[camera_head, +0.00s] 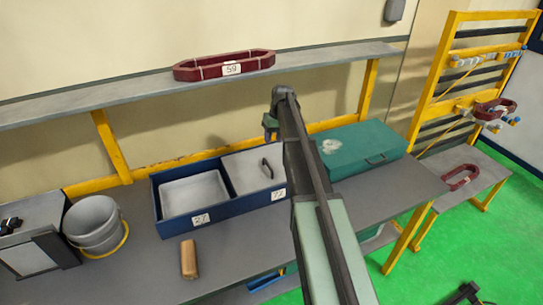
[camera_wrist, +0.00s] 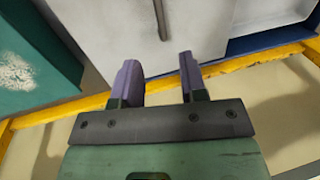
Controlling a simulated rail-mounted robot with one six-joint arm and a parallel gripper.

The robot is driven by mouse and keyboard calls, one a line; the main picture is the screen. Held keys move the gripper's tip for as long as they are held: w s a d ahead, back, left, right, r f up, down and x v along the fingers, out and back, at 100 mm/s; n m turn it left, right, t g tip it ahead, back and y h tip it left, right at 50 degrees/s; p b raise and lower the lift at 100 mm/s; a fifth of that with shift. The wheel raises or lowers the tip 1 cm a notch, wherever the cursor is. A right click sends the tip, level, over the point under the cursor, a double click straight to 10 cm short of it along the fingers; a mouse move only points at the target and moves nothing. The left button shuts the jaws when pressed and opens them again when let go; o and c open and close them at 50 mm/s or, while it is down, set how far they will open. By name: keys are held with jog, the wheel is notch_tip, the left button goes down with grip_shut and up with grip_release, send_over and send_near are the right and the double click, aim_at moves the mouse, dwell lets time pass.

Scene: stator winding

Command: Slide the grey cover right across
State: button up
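The grey cover (camera_head: 247,172) lies over the right part of a blue two-part box on the workbench, with a dark bar handle (camera_head: 267,168) on it. The box's left compartment (camera_head: 194,192) is uncovered and looks pale and empty inside. In the wrist view the cover (camera_wrist: 105,22) fills the top middle, with its handle (camera_wrist: 160,18) ahead of the fingers. My gripper (camera_wrist: 158,60) is open, with empty space between its two purple fingers. In the head view my gripper (camera_head: 270,130) hangs just behind the box's back edge, apart from the handle.
A green case (camera_head: 360,150) stands right of the box, partly behind my arm. A grey bucket (camera_head: 95,222) stands left, and a brown block (camera_head: 188,258) lies in front. A shelf (camera_head: 110,93) with a dark red ring (camera_head: 225,66) runs above the bench.

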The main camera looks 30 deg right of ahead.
jog(key=f+b, duration=0.3)
jog(key=a+f+b, duration=0.1)
jog(key=f+b, duration=0.3)
jog(key=a+f+b, duration=0.1)
jog(key=f+b, duration=0.2)
jog(key=shift+w+f, duration=0.1)
jog(key=shift+f, duration=0.3)
jog(key=shift+r, duration=0.1)
grip_shut()
